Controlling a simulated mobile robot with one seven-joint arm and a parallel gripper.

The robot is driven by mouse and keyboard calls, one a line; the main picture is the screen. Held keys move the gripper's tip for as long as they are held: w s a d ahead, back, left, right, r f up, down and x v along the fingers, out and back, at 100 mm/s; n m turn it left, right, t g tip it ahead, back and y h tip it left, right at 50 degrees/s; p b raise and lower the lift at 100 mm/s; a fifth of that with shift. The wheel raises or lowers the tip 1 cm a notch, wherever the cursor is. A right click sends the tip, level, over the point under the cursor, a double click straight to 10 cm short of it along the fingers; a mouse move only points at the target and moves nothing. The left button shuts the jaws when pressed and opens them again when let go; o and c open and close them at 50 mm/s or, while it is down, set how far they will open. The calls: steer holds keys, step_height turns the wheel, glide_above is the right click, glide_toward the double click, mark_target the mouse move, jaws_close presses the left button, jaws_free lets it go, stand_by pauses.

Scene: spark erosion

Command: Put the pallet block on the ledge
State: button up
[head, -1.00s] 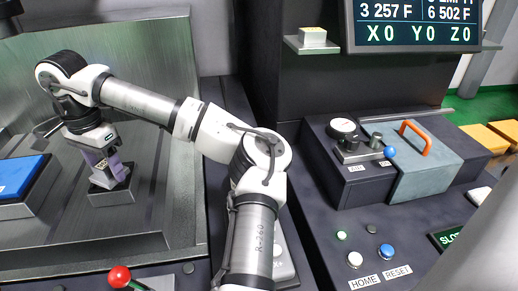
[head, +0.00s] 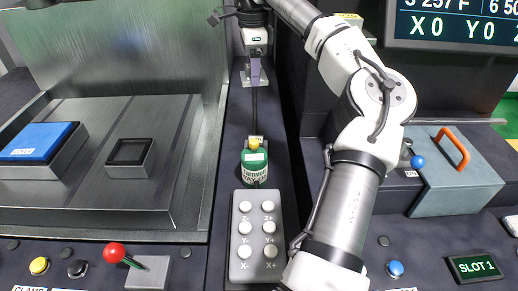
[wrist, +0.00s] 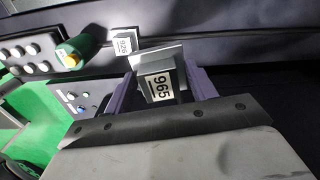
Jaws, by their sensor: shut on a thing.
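My gripper (head: 254,78) is at the back of the dark strip beside the tank, in the head view. In the wrist view its purple fingers are shut on a grey block labelled 965 (wrist: 160,86), which I take as the pallet block. In the head view the block is too small to make out clearly. The square holder (head: 130,152) on the tank plate shows a dark, empty-looking recess. The small shelf I take as the ledge is mostly hidden behind my arm; only a yellow-topped block (head: 348,17) shows there.
A green can (head: 255,168) with a yellow cap stands behind a grey button pad (head: 257,235). Another block labelled 926 (wrist: 124,42) is near the can in the wrist view. A blue-topped block (head: 38,143) and red-knobbed lever (head: 114,252) are at left.

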mark_target(254, 128)
steer(key=r, duration=0.1)
steer(key=w+r+m, duration=0.1)
steer(key=r, duration=0.1)
steer(key=shift+w+a+r, duration=0.1)
steer(key=shift+w+r, duration=0.15)
steer(key=shift+r, duration=0.1)
steer(key=shift+m, duration=0.3)
step_height(254, 128, down, 20)
steer(key=shift+w+r+p, duration=0.1)
steer(key=shift+r+p, duration=0.05)
steer(key=shift+p, duration=1)
steer(key=o, duration=1.3)
step_height(254, 128, up, 12)
steer(key=shift+b, duration=1)
